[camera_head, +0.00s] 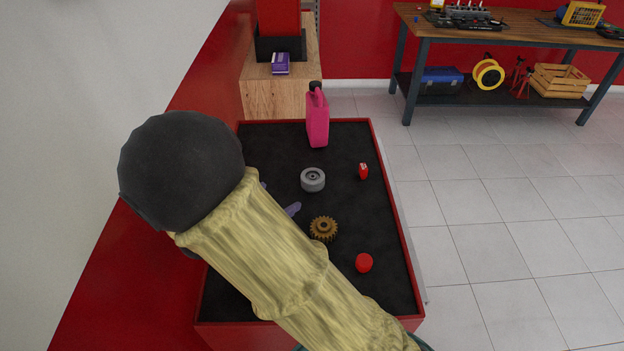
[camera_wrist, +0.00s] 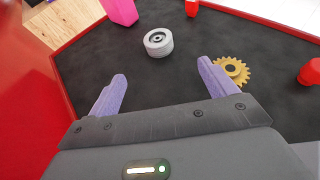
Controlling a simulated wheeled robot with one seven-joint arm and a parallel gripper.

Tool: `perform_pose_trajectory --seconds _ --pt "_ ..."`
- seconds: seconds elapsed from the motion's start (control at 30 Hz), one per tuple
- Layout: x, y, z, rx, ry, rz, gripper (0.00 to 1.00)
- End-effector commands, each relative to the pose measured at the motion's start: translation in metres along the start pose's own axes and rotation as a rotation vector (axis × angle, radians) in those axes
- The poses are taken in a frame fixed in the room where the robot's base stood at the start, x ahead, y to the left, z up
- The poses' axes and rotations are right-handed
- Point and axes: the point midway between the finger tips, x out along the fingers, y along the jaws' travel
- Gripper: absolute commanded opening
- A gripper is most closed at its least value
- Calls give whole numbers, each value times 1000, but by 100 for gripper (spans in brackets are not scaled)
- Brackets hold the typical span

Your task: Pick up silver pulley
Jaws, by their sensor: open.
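The silver pulley (camera_head: 313,180) is a short round grey part lying on the black top of a red-rimmed cart (camera_head: 384,178). It shows in full in both views; in the wrist view the pulley (camera_wrist: 158,42) lies ahead of my gripper, roughly midway between the lines of the fingers. My gripper (camera_wrist: 160,84) has two purple fingers, open and empty, with bare black surface between them. In the head view my gripper (camera_head: 279,197) is mostly hidden behind my own arm, with a purple fingertip showing to the lower left of the pulley. The fingers do not touch the pulley.
A brass gear (camera_head: 323,228) lies near the pulley and close to the right finger in the wrist view. A red cap (camera_head: 364,263), a small red bottle (camera_head: 363,171) and a pink jug (camera_head: 317,118) also stand on the cart. Clear black surface surrounds the pulley.

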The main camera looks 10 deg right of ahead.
Motion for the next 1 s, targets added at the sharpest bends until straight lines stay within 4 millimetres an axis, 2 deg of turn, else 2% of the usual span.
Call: perform_pose_trajectory --seconds 0.17,0.4,0.7,0.8,1.0 --pt "18 -1 1 -1 0 -4 84" --pt "61 -2 1 0 0 -8 84" --pt "107 2 -1 -4 1 4 84" --pt "116 3 -2 -3 1 5 84" --pt "120 2 -1 -1 1 3 84"
